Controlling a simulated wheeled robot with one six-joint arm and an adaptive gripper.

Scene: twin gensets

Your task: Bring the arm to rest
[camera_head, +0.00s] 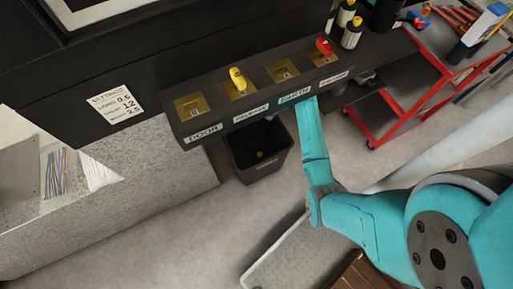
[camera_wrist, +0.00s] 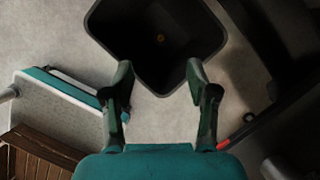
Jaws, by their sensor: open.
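My teal arm (camera_head: 368,222) reaches from the lower right of the head view up toward the labelled black panel. My gripper (camera_wrist: 160,75) shows in the wrist view with its two dark fingers spread apart and nothing between them. In the head view the gripper is hidden or too unclear to make out near the panel's lower edge. In the wrist view the fingertips overlap the near rim of a black bin (camera_wrist: 127,62), which stands on the floor. I cannot tell how high above it they are.
The panel (camera_head: 184,133) has several recessed slots, with a yellow handle (camera_head: 237,79) and a red one (camera_head: 324,46). The bin (camera_head: 262,168) stands below, a small yellow thing inside. A red cart (camera_head: 425,88) is at upper right. A grey platform (camera_head: 298,258) lies near my arm.

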